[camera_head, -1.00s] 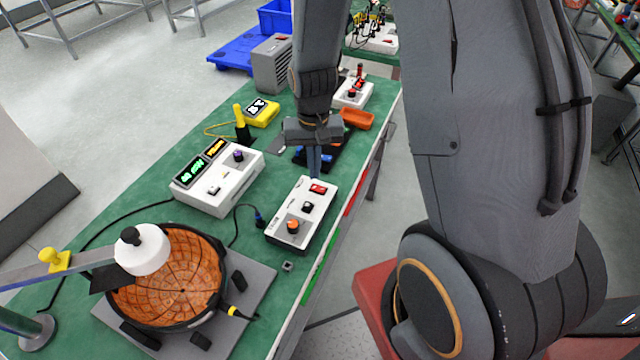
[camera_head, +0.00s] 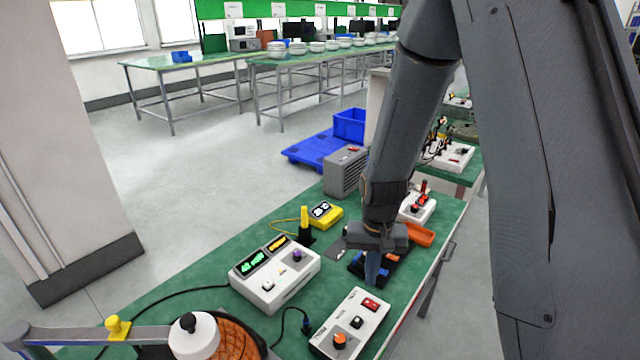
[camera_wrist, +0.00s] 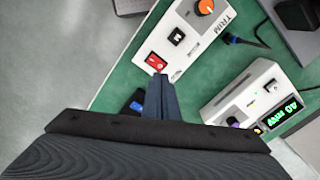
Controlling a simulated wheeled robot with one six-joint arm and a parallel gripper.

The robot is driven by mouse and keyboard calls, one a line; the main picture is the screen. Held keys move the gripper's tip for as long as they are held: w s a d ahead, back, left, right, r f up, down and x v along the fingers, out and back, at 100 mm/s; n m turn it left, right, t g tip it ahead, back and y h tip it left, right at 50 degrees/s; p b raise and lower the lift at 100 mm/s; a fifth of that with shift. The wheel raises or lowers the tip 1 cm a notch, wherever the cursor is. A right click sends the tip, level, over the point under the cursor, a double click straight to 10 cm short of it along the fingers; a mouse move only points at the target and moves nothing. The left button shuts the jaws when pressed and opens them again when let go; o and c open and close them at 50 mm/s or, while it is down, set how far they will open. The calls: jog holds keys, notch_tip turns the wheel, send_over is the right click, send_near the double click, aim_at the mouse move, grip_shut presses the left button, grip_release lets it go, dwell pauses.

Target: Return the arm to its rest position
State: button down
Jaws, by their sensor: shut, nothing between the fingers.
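My gripper (camera_head: 373,270) hangs pointing down over the green workbench (camera_head: 222,254). Its fingers are together with nothing between them. In the head view it is above the dark tray with blue parts (camera_head: 392,272), just behind the white box with a red switch and orange knob (camera_head: 352,322). In the wrist view the closed fingers (camera_wrist: 160,98) point towards the red switch of that box (camera_wrist: 178,48). I cannot tell how high the tips are above the bench.
A white meter with a green display (camera_head: 275,275) stands left of the gripper. A yellow device (camera_head: 326,214), a grey vented box (camera_head: 345,172) and an orange tray (camera_head: 420,235) are further back. A round orange-lined fixture (camera_head: 235,340) is at the front left. Open floor (camera_head: 200,170) lies left.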

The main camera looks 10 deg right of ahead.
jog(key=s+r+n+t+b, duration=0.1)
jog(key=s+r+n+b, duration=0.2)
jog(key=s+r+b, duration=0.3)
jog(key=s, duration=0.3)
jog(key=shift+r, duration=0.15)
jog(key=shift+d, duration=0.15)
